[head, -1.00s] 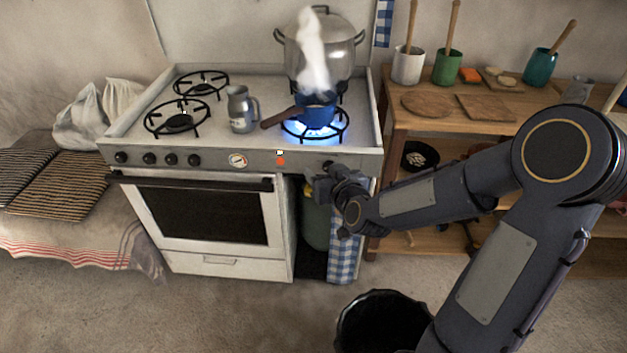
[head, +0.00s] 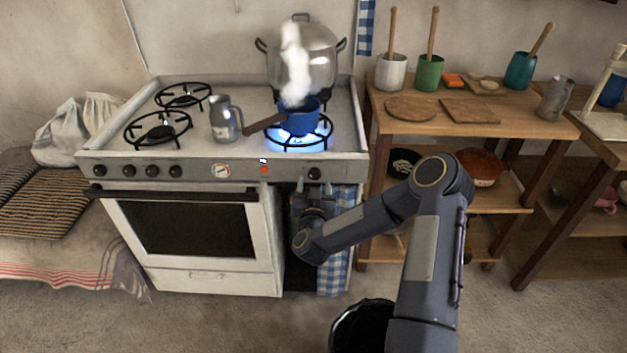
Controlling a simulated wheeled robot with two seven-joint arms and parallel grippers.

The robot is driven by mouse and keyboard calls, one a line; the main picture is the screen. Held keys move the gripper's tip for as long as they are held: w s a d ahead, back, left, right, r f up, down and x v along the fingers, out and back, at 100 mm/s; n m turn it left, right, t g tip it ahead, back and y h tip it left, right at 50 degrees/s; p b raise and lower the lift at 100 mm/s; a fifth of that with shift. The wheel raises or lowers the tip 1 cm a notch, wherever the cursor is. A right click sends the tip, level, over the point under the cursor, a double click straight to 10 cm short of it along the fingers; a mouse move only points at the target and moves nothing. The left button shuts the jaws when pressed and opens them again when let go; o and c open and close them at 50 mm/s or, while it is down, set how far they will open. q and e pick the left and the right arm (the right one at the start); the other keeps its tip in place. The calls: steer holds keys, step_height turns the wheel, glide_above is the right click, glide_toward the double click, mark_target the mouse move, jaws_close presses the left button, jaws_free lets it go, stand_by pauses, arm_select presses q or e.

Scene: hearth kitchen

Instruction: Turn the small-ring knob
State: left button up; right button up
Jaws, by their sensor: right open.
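The stove (head: 190,215) has a front panel with several dark knobs at the left (head: 137,170) and a lone dark knob (head: 314,173) at the right. I cannot read which ring each knob serves. My right gripper (head: 313,188) is open and empty, just below and in front of the lone knob, with its fingers apart. I cannot tell whether a fingertip touches the panel. A blue saucepan (head: 300,120) with a brown handle stands on the front right ring, over a lit blue flame (head: 292,141), and steams. My left gripper is out of view.
A big steel pot (head: 303,62) stands at the back right of the hob. A metal jug (head: 224,122) stands left of the saucepan. A checked cloth (head: 334,270) hangs beside my right forearm. A wooden shelf table (head: 470,122) stands to the right.

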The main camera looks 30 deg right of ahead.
steer(key=shift+x, duration=1.1)
steer(key=c, duration=1)
